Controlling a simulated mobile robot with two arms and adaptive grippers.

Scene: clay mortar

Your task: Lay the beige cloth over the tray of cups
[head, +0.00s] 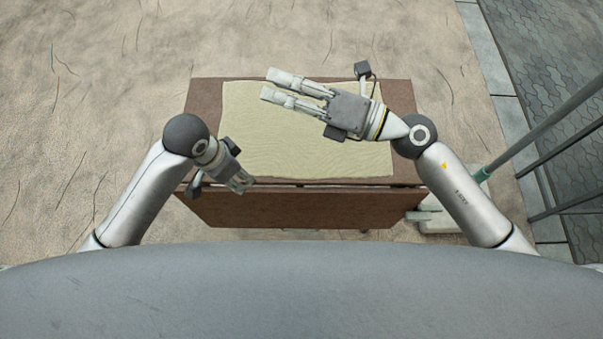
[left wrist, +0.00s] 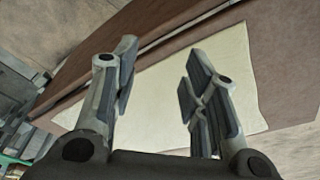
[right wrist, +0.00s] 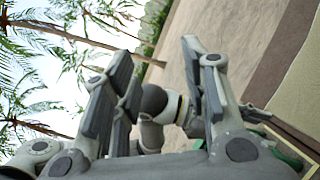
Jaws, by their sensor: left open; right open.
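The beige cloth (head: 245,140) lies spread over most of the brown tabletop, with faint ripples. It also shows in the left wrist view (left wrist: 240,75) and at the right edge of the right wrist view (right wrist: 300,100). No tray or cups show in any view; I cannot tell whether anything lies under the cloth. My left gripper (head: 243,184) is open and empty at the cloth's near left edge. Its spread fingers show in the left wrist view (left wrist: 158,70). My right gripper (head: 266,84) is open over the cloth's far part, pointing left, and hides some of it.
The brown table (head: 205,100) shows as a border around the cloth; its brown front panel (head: 300,208) faces me. Green and grey poles (head: 530,140) stand at the right by grey paving (head: 560,60). Bare sandy ground (head: 90,80) lies left of and beyond the table.

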